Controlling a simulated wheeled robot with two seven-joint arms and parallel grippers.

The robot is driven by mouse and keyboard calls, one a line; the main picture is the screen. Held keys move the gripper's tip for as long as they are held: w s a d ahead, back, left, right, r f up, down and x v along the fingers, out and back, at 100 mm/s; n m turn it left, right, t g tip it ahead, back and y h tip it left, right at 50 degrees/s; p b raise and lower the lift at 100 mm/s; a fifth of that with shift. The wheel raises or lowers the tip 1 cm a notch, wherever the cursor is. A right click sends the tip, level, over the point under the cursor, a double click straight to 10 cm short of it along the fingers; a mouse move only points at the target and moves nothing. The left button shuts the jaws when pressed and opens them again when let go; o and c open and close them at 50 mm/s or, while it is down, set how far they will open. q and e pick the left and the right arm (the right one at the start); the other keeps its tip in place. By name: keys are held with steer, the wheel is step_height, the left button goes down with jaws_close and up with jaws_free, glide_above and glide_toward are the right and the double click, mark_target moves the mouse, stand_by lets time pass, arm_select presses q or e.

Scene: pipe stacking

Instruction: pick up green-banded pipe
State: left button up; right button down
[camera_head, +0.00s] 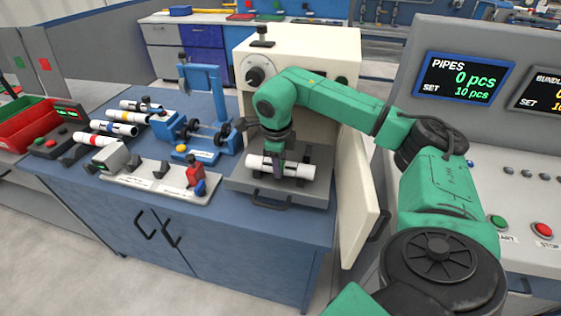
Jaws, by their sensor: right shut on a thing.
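My right gripper (279,170), on the green arm that comes in from the right, points down and is shut around the middle of a white pipe (300,167). The pipe lies level at the front of the cream machine (345,52), over its grey front tray (285,199). The fingers cover the pipe's middle, so I cannot see a green band on it. Several other white pipes (106,139) with coloured bands lie on the blue bench to the left. My left gripper is not in view.
A grey fixture plate (150,184) and a blue stand (207,85) stand left of the machine. The machine's open door (357,205) is on its right, close to my forearm. A red bin (22,122) is at the far left. A console (462,80) reads PIPES 0 pcs.

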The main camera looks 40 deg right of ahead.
step_height(320, 180, up, 20)
steer(key=p, duration=0.6)
steer(key=shift+w, duration=0.1)
stand_by(0.4)
